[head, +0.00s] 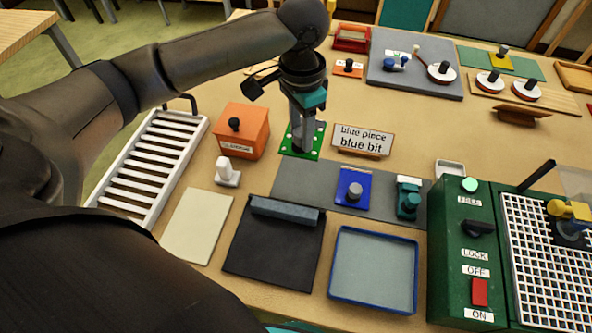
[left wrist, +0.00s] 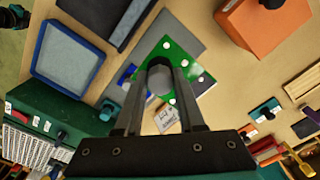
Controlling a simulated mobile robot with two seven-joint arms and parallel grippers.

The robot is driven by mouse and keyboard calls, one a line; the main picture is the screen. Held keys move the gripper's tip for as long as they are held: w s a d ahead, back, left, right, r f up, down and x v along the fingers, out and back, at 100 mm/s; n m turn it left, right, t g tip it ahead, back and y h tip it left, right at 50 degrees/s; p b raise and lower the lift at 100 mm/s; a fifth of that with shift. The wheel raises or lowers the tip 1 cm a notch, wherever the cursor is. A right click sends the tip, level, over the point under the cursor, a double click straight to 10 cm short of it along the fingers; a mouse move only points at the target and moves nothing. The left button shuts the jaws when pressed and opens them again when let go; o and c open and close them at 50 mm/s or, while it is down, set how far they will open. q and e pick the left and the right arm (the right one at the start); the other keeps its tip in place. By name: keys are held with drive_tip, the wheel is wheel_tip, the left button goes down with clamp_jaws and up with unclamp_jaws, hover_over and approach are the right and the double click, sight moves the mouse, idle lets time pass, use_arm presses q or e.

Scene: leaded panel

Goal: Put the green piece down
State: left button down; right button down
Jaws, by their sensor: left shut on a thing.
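The green piece (head: 315,149) is a flat green plate with white dots and a grey knob. My left gripper (head: 302,138) points down and is shut on its knob. In the left wrist view, the two fingers (left wrist: 160,85) close around the knob, and the green plate (left wrist: 180,52) spreads out below them. The plate looks roughly level, between the orange box and the sign. I cannot tell whether it touches the table or hangs just above it. My right gripper is not in view.
An orange box (head: 250,134) stands left of the green piece, and a sign reading "blue piece blue bit" (head: 362,139) stands right. In front is a grey mat (head: 300,176) with a blue piece (head: 349,197). A blue-rimmed tray (head: 372,270) and green machine (head: 450,250) are nearer.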

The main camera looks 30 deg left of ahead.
use_arm(q)
wheel_tip(320, 180, down, 15)
drive_tip(key=shift+f+b, duration=0.1)
drive_tip(key=shift+b, duration=0.85)
drive_tip(key=c, duration=0.5)
unclamp_jaws()
drive_tip(key=shift+a, duration=0.1)
wheel_tip(320, 180, up, 12)
drive_tip(key=shift+r+p, duration=0.1)
drive_tip(key=shift+p, duration=0.7)
